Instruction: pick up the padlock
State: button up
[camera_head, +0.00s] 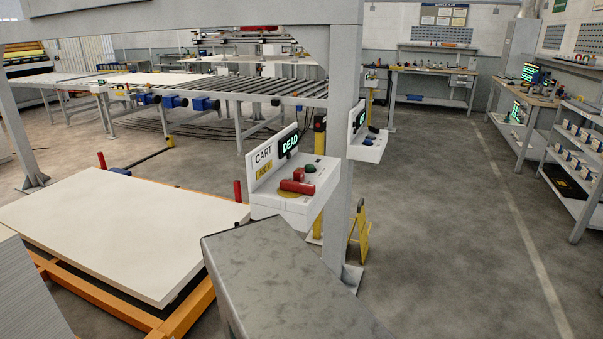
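I cannot make out a padlock for certain in this view. A white control box marked CART (282,203) is fixed by the grey post, with a lit sign reading DEAD. My gripper is not in view.
A grey metal-topped block (285,270) stands close in front. A white slab (125,228) lies on an orange frame (185,318) at left. A grey post (342,120) rises mid-picture. A roller conveyor (255,87) runs behind. The floor at right is clear up to shelves (577,205).

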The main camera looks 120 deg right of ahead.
aim_at(299, 175)
jog(key=z, duration=0.05)
jog(key=k, duration=1.8)
jog(key=z, duration=0.6)
jog(key=k, duration=1)
jog(key=u, duration=0.1)
jog(key=i, duration=0.7)
